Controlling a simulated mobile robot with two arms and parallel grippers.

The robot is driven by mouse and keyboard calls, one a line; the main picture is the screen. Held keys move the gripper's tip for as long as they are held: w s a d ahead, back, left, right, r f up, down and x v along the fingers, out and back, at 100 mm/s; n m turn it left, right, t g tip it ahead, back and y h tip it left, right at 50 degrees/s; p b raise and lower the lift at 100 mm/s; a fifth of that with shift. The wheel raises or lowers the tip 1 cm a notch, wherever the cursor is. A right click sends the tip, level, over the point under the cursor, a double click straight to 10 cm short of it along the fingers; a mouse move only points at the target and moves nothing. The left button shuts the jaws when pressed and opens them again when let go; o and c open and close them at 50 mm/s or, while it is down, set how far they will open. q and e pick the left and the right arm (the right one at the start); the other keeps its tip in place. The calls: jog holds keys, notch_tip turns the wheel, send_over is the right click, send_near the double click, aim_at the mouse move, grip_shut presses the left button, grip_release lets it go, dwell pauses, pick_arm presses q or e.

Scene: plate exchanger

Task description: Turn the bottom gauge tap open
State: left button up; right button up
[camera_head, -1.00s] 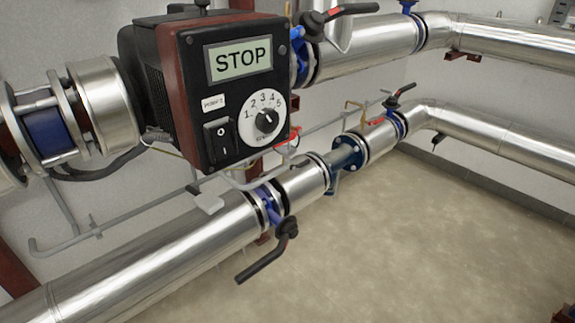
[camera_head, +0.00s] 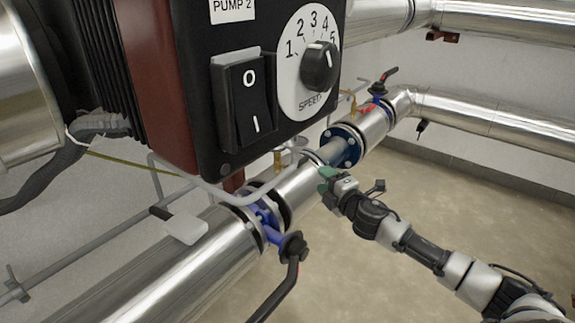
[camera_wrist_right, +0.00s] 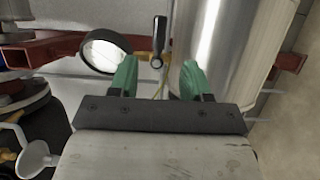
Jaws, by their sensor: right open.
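My right gripper (camera_head: 327,178) reaches in from the lower right in the head view, just beside the lower silver pipe (camera_head: 300,192). Its two green fingertips (camera_wrist_right: 158,77) are apart in the wrist view, with nothing clamped between them. A small dark lever with a rounded end (camera_wrist_right: 159,42) stands beyond the gap between the fingers; I cannot tell for sure if it is the bottom gauge tap. A round gauge with a black rim and pale face (camera_wrist_right: 103,52) is beside the left finger. In the head view, a brass fitting (camera_head: 277,160) shows below the pump box. My left gripper is out of view.
The black pump control box (camera_head: 240,100) fills the upper middle and hides what is behind it. A blue valve with a black lever (camera_head: 283,265) sits near on the lower pipe. In the wrist view, a silver pipe (camera_wrist_right: 222,45) rises close beyond the right finger. Floor space is free at right.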

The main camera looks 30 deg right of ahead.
aim_at(305, 163)
jog(key=w+b, duration=0.2)
jog(key=w, duration=0.8)
jog(key=shift+c, duration=0.3)
grip_shut()
